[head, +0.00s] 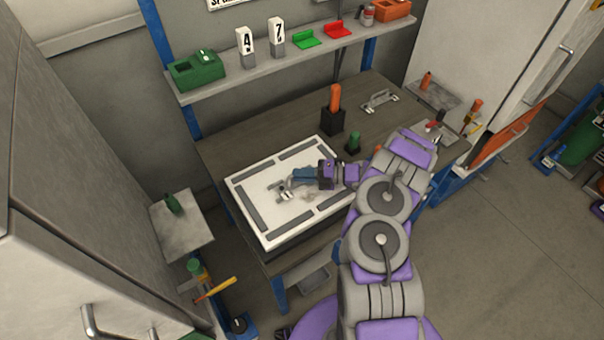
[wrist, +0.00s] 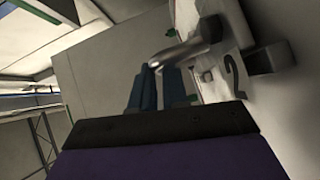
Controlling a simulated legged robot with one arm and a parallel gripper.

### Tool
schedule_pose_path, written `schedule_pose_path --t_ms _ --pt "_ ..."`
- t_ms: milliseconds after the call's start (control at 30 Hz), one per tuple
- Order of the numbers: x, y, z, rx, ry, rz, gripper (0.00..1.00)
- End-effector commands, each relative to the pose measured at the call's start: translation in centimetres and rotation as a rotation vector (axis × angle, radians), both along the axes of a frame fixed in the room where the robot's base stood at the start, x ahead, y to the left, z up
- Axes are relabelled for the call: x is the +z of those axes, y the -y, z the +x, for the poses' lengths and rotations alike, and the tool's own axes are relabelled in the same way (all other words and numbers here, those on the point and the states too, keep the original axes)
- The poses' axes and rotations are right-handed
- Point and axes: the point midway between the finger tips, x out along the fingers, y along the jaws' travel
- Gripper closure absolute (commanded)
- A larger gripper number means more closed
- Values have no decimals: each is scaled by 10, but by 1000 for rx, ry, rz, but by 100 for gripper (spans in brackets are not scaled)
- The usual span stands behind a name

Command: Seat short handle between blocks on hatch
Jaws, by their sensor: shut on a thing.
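The white hatch (head: 262,183) with grey strips along its edges lies on the workbench. My gripper (head: 295,176) is low over the middle of the hatch, with its blue fingers pointing left. In the wrist view my gripper (wrist: 160,78) is shut on a silver metal handle (wrist: 190,47), which extends right from the fingertips. A grey block (wrist: 268,59) stands on the hatch to the right, beside a printed 2. Small metal parts (head: 286,193) show by the fingertips in the head view; handle and blocks are hard to separate there. Whether the handle touches the blocks is unclear.
Another metal handle (head: 380,101) lies at the back of the workbench (head: 232,141). An orange-topped black holder (head: 332,120) and a green-topped one (head: 353,142) stand behind the hatch. A shelf (head: 290,60) with numbered blocks and bins hangs above. A tall grey cabinet (head: 60,170) stands left.

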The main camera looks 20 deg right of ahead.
Motion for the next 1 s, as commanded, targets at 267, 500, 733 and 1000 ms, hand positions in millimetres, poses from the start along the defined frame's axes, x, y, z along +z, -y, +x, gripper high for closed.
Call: schedule_pose_path --t_ms 267,500,733,1000 --pt "-6 0 0 0 1 1 100" --pt "-5 0 0 0 0 1 63" --pt "-6 0 0 0 0 1 56" --pt "-4 15 -4 -4 2 -1 56"
